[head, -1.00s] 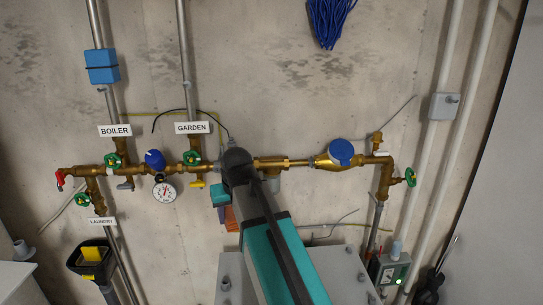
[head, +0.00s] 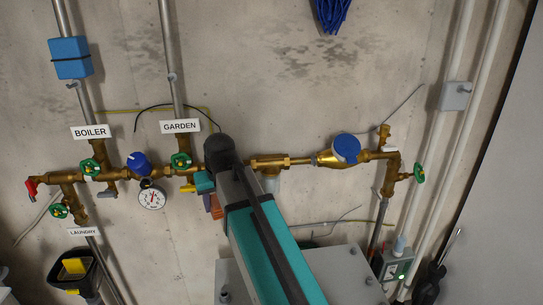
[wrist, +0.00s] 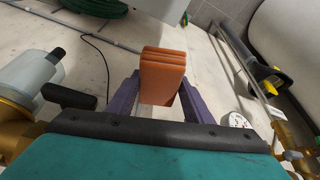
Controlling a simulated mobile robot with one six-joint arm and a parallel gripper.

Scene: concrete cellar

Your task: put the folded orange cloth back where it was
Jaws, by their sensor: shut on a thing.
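The folded orange cloth (wrist: 162,72) is a thick layered pad, held upright between the two purple fingers of my gripper (wrist: 158,95) in the wrist view. My gripper is shut on it. In the head view the cloth (head: 217,212) is a small orange patch left of my arm, partly hidden by it. My gripper (head: 208,200) is there below the brass pipe run, also partly hidden. I cannot tell how far the cloth is from the wall.
Brass pipes with green valves (head: 181,161), a pressure gauge (head: 152,198) and a blue-capped meter (head: 346,148) run across the wall around my arm. A grey cabinet (head: 345,268) stands below. A black bin with yellow (head: 75,268) is at lower left.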

